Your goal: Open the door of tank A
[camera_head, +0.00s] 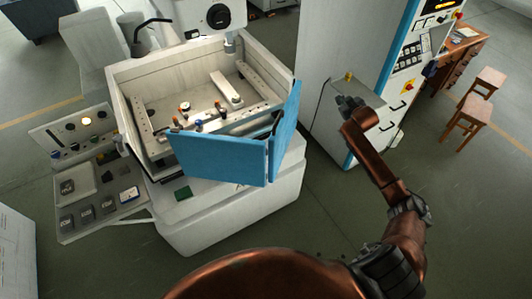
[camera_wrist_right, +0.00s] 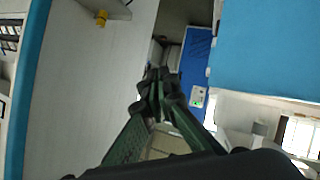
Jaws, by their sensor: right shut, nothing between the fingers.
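The tank (camera_head: 200,75) is a pale open-topped basin on the machine, with fixtures inside. Its blue door (camera_head: 218,157) has two panels meeting at a front corner; the right panel (camera_head: 284,130) stands at an angle, with a dark gap behind it. The door looks at least partly open. My right gripper (camera_head: 347,103) is to the right of the door, apart from it, near the tall cabinet. In the right wrist view its green-sided fingers (camera_wrist_right: 158,82) are together and empty. A blue panel (camera_wrist_right: 265,50) fills the upper right there, probably the door. My left gripper is out of view.
The tall white cabinet (camera_head: 335,45) with blue edging stands close behind my right gripper. A control panel (camera_head: 85,175) juts out left of the tank. Wooden stools (camera_head: 472,118) and a desk stand far right.

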